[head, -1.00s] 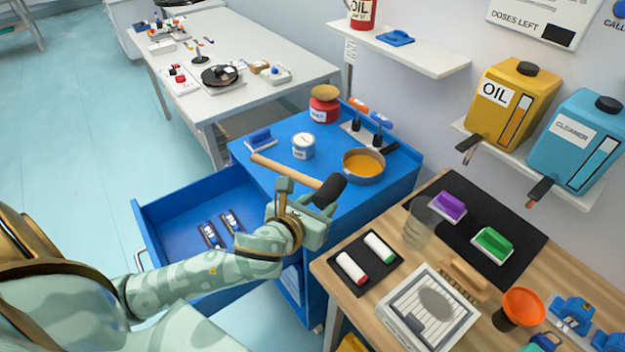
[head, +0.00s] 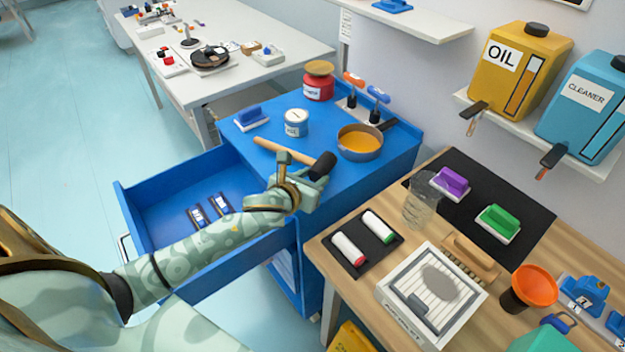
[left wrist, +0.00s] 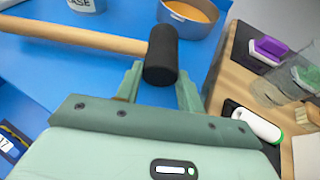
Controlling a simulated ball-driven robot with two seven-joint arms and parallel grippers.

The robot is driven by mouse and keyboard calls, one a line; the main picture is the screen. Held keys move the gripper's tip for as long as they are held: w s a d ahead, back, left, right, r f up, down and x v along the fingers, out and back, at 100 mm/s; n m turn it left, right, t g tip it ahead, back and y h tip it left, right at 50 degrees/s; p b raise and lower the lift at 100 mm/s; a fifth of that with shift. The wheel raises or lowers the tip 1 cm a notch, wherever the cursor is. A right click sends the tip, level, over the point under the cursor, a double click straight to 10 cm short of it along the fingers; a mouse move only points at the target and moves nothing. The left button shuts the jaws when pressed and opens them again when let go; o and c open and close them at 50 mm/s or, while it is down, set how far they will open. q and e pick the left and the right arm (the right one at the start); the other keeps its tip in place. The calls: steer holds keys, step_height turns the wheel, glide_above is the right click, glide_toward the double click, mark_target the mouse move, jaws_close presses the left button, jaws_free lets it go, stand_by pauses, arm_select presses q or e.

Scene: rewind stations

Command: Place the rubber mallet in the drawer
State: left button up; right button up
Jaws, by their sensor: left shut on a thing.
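The rubber mallet has a black head (head: 322,165) and a pale wooden handle (head: 270,147). My left gripper (head: 300,165) is shut on the mallet, near its head, above the front of the blue cabinet's top. In the left wrist view the black head (left wrist: 162,55) sits between the fingers and the handle (left wrist: 75,36) points left. The blue drawer (head: 165,207) is pulled open, left of the gripper, below the cabinet top. It holds two small dark labelled items (head: 208,210) and has free floor around them. My right gripper is not in view.
On the cabinet top (head: 262,178) stand a pan of orange liquid (head: 360,142), a white-and-blue tin (head: 295,123), a red jar (head: 318,82) and a blue block (head: 251,118). A wooden bench (head: 345,290) with several items stands at right.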

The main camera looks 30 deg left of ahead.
arm_select(q)
steer(key=o, duration=1.2)
steer(key=shift+c, duration=0.2)
